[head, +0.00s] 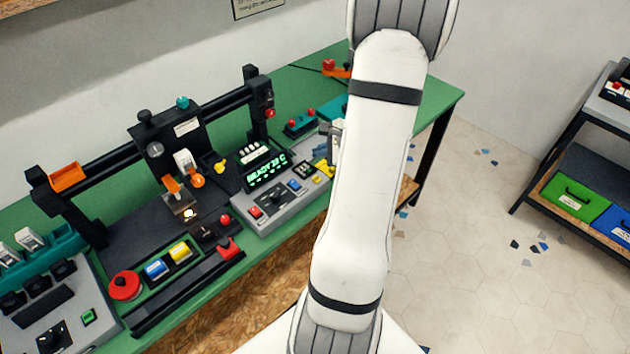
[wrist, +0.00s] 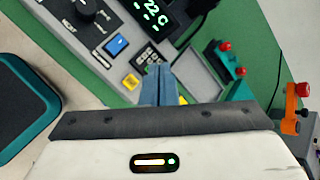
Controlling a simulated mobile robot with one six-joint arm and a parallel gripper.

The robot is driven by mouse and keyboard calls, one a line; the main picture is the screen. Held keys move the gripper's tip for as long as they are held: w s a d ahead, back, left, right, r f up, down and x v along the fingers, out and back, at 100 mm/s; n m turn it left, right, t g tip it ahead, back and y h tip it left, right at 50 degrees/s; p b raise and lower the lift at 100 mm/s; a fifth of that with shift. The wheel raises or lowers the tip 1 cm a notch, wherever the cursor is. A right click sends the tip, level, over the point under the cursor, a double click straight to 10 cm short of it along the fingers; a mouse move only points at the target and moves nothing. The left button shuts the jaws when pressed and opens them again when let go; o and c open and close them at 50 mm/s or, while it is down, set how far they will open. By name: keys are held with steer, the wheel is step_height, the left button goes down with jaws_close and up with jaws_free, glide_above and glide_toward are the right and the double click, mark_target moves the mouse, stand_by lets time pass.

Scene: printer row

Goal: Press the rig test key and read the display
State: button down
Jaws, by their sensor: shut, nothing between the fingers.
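The grey control panel (head: 270,222) has a lit display (head: 267,170) reading "READY 22 C" in green. The wrist view shows the "22 C" part of the display (wrist: 158,12). The panel carries a red key (head: 255,212), a black dial (head: 274,197), a blue key (head: 294,185) and a yellow key (wrist: 131,81). No readable label shows which is the rig test key. My gripper (wrist: 158,70) is shut and empty, its tips over the panel's right part, beside the small keypad (wrist: 148,57) and the yellow key. Contact cannot be told. My arm hides part of this area in the head view.
Left of the panel stands a black gantry machine (head: 150,150) with a red knob (head: 124,285) and blue and yellow keys in front. Teal blocks with red knobs (head: 300,122) stand behind the panel. A shelf with green and blue bins (head: 575,198) is at far right.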

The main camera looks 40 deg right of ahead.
steer(key=b, duration=0.4)
glide_above(320, 180)
step_height(320, 180, down, 6)
steer(key=shift+s+f, duration=0.1)
steer(key=shift+f, duration=0.15)
steer(key=shift+f+b, duration=0.5)
steer(key=shift+b, duration=0.15)
steer(key=shift+f, duration=0.15)
stand_by(1.0)
steer(key=shift+f+b, duration=0.3)
steer(key=shift+b, duration=0.4)
steer(key=shift+f+b, duration=0.3)
steer(key=shift+b, duration=0.2)
steer(key=shift+r, duration=0.1)
stand_by(0.6)
steer(key=shift+r+p, duration=0.4)
steer(key=shift+r, duration=0.3)
steer(key=shift+r, duration=0.1)
